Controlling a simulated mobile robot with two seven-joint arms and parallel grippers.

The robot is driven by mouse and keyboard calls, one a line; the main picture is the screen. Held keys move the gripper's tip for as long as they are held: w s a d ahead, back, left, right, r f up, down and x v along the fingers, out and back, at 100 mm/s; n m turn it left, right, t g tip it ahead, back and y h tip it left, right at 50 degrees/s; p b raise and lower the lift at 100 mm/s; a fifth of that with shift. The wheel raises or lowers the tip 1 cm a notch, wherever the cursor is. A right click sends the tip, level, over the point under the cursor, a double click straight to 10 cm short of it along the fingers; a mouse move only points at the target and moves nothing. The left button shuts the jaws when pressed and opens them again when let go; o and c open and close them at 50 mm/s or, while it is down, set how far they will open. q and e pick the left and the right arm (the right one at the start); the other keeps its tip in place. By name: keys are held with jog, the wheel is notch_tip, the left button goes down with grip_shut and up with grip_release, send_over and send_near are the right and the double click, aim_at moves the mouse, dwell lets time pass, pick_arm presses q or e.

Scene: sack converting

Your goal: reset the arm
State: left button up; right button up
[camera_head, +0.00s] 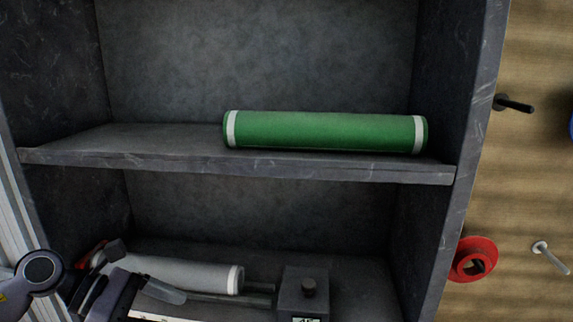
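My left arm comes in at the lower left, and its gripper (118,284) is low in front of the lower shelf compartment. The gripper overlaps the left end of a grey-white roll (200,274) lying there. I cannot tell whether its fingers are open or shut, or whether they touch the roll. My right gripper is not in view. A green roll (325,132) with white end bands lies on the middle shelf (300,168), apart from the gripper.
A dark box (303,290) with a knob and a small display stands in the lower compartment, right of the grey-white roll. The shelf's right wall (455,150) bounds the compartments. A red ring-like object (472,260) and a peg (514,104) are right of it. The middle shelf's left part is clear.

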pick_arm(q)
jog(key=s+d+r+n+t+h+p, duration=0.2)
jog(key=d+n+t+h, duration=0.55)
jog(key=n, duration=1.15)
jog(key=s+a+f+n+t+y+p, duration=0.1)
jog(key=s+a+f+n+t+y, duration=0.15)
jog(key=f+n+y, duration=0.65)
jog(key=s+a+f+n+t+y+p, duration=0.1)
jog(key=a+f+n+t+y+p, duration=0.3)
jog(key=n, duration=0.9)
jog(key=s+f+n+g+y+b, duration=0.1)
jog(key=s+f+n+g+y, duration=0.2)
jog(key=s+f+n+g, duration=0.3)
jog(key=s+f+n, duration=0.2)
jog(key=s+n, duration=0.1)
jog(key=s, duration=0.1)
jog(key=shift+d+f, duration=0.25)
jog(key=shift+f, duration=0.1)
